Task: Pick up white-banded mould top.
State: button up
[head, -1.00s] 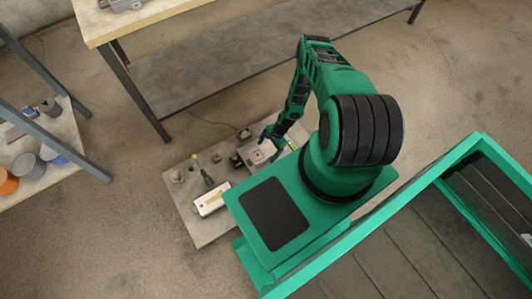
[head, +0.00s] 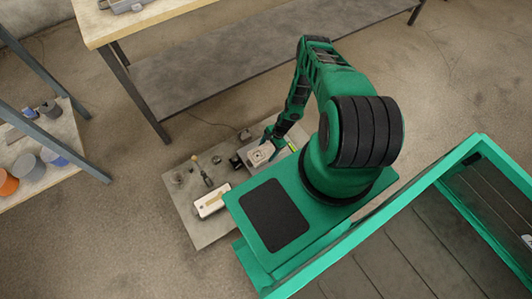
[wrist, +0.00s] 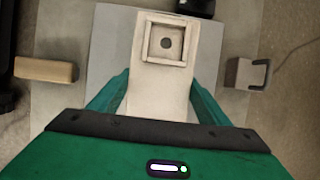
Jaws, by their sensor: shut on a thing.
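A pale mould top (wrist: 160,88) with a raised square frame and a round dark hole sits between the two green fingers of my gripper (wrist: 160,98). My gripper is shut on it, one finger along each side. A white band on it cannot be made out. In the head view the mould top (head: 258,156) shows over the grey board, with my gripper (head: 271,138) coming down from above right. The arm and fingers hide part of it. Its height above the board cannot be told.
The grey board (head: 215,232) also bears a white box with a yellowish piece (head: 212,201), a dark-handled tool (head: 206,178) and small dark items. A workbench (head: 150,18) stands behind. A shelf (head: 50,170) with several pots is at left.

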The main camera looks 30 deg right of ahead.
aim_at(265, 151)
notch_tip(265, 151, up, 4)
jog(key=shift+f, duration=0.2)
jog(key=s+a+r, duration=0.5)
jog(key=a+r, duration=0.2)
jog(key=a, duration=0.3)
jog(key=shift+s+a, duration=0.15)
jog(key=shift+s, duration=0.25)
